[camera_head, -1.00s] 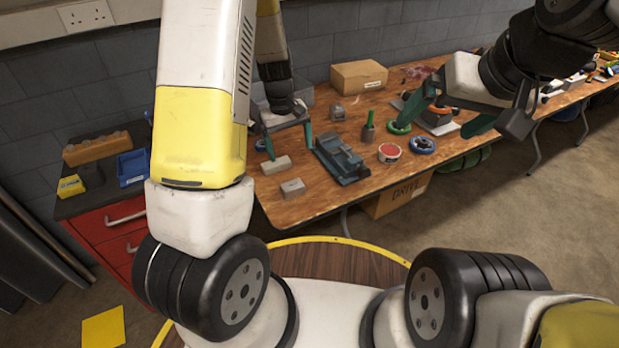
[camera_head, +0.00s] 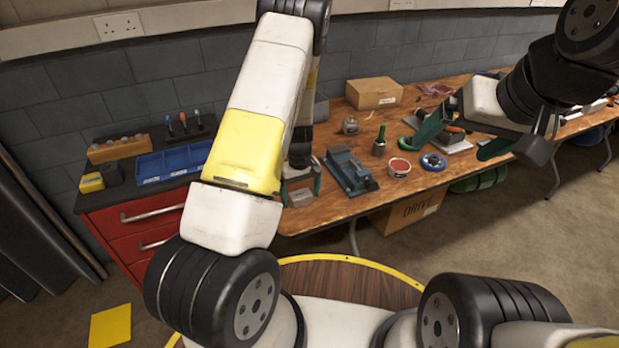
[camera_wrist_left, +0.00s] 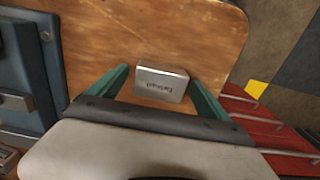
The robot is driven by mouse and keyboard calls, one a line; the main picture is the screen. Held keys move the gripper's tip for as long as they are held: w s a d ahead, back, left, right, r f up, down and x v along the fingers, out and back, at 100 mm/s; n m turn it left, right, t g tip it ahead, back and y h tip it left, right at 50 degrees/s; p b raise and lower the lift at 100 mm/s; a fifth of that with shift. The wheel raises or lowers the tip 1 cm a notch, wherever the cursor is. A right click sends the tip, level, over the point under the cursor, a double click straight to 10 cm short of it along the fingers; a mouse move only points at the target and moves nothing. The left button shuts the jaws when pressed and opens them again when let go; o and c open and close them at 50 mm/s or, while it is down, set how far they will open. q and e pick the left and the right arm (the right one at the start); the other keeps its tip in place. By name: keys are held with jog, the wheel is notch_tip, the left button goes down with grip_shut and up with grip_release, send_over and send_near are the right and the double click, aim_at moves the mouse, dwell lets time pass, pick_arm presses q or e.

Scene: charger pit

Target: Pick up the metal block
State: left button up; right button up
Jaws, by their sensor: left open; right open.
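The metal block (camera_wrist_left: 161,84) is a small, light grey box with dark lettering on its side. It sits on the wooden table near its edge. In the left wrist view it lies between the two green fingers of my left gripper (camera_wrist_left: 159,75), with a gap on each side. In the head view my left gripper (camera_head: 300,188) is low at the table's front left corner, and the block (camera_head: 301,198) shows partly between its fingers. My right gripper (camera_head: 452,145) is open and empty, above the right part of the table.
A blue-grey vise (camera_head: 350,170) stands just right of my left gripper. A red-lidded tin (camera_head: 399,168), a blue ring (camera_head: 434,161) and a cardboard box (camera_head: 374,93) are further right. A red drawer cabinet (camera_head: 140,228) with a blue tray (camera_head: 172,164) stands left.

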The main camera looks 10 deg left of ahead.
aim_at(301, 193)
pick_arm(q)
jog(key=c, duration=1.8)
jog(key=shift+r, duration=0.1)
jog(key=shift+w+r, duration=0.1)
jog(key=shift+r, duration=0.55)
notch_tip(301, 193, up, 2)
jog(key=shift+r, duration=0.15)
jog(key=s+a, duration=0.1)
jog(key=s, duration=0.4)
jog(key=s+a, duration=0.1)
jog(key=s, duration=0.4)
jog(key=s+a+r, duration=0.1)
jog(key=s, duration=0.5)
jog(key=shift+r, duration=0.1)
